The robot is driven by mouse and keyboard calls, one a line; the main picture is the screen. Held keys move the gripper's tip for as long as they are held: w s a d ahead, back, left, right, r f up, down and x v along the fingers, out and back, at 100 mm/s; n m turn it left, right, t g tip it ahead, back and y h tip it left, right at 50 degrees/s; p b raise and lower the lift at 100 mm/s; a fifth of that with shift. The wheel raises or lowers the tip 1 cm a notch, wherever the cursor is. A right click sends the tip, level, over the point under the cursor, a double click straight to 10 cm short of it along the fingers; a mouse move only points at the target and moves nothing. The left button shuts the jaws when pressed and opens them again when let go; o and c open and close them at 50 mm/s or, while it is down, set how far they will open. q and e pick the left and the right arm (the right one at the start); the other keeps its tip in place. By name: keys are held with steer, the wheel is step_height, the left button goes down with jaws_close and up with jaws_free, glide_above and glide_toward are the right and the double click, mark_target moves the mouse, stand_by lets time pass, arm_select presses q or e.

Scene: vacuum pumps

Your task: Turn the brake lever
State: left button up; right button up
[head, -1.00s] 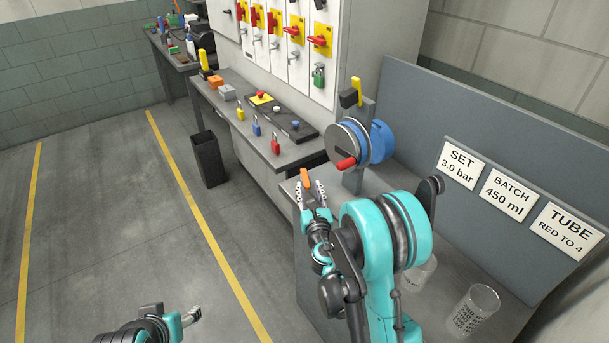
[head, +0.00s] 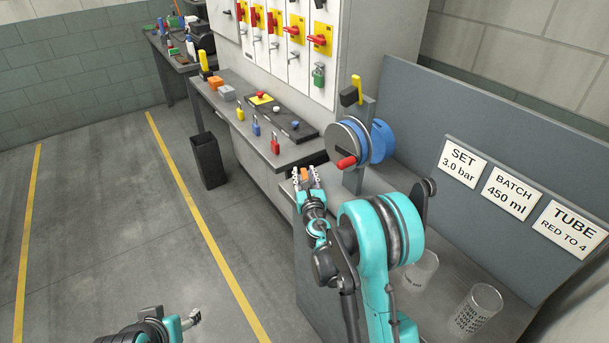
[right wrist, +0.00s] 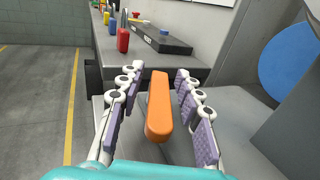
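An orange lever-like handle (right wrist: 158,108) stands between the fingers of my right gripper in the right wrist view. It also shows in the head view (head: 305,173), at the near end of the bench. My right gripper (head: 306,172) is open around it, with gaps between the purple finger pads and the handle on both sides. The handle's lower end is hidden. A yellow lever (head: 357,83) on a black block tops the post of the blue reel, up and right of my right gripper. My left gripper (head: 193,318) is low at left, its opening unclear.
The blue reel (head: 377,143) with a red crank knob (head: 346,162) stands close to my right gripper. Padlocks and a black button box (head: 290,124) lie on the bench behind. Two beakers (head: 477,311) stand at right. A black bin (head: 209,160) and open floor lie left.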

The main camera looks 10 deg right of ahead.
jaws_close()
steer(key=shift+d, duration=0.1)
steer(key=shift+d+n+y, duration=0.15)
steer(key=shift+n+y, duration=0.35)
steer(key=shift+y, duration=0.6)
steer(key=shift+o, duration=1.5)
jaws_free()
